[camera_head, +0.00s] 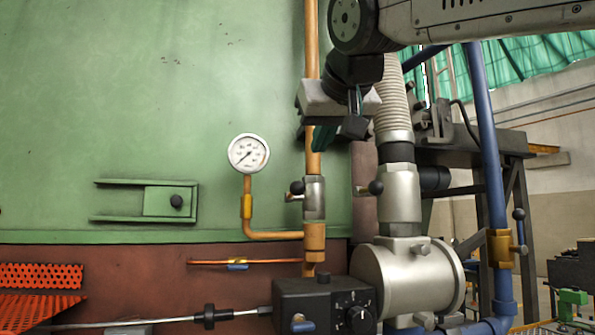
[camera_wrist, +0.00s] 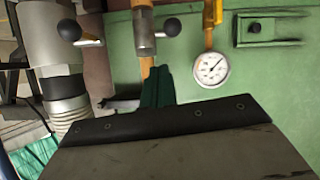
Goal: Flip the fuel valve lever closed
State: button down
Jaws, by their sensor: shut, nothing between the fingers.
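A metal valve (camera_head: 314,198) sits on the vertical orange pipe right of the gauge. Its short lever has a black ball knob (camera_head: 297,187) and sticks out to the left, across the pipe. In the upside-down wrist view this knob (camera_wrist: 172,27) is at the top, right of the valve body (camera_wrist: 145,38). My gripper (camera_head: 323,139) is in front of the pipe, above the valve and apart from its lever. Its green fingers (camera_wrist: 157,88) are shut and empty. No label shows which valve carries fuel.
A second black-knobbed lever (camera_head: 376,187) is on the hose fitting just right. A third lever (camera_head: 519,214) is on the blue pipe. The round gauge (camera_head: 248,153) is left of the valve. A control box (camera_head: 325,305) stands below. The green wall is behind.

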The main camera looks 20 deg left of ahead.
jog(key=a+r+y, duration=0.1)
jog(key=a+r, duration=0.1)
jog(key=a, duration=0.1)
send_over(293, 193)
jog(key=shift+n, duration=0.3)
jog(key=f, duration=0.3)
jog(key=w+f, duration=0.1)
jog(key=f, duration=0.1)
jog(key=shift+f, duration=0.2)
jog(key=shift+s+d+f, duration=0.3)
jog(key=shift+f, duration=0.1)
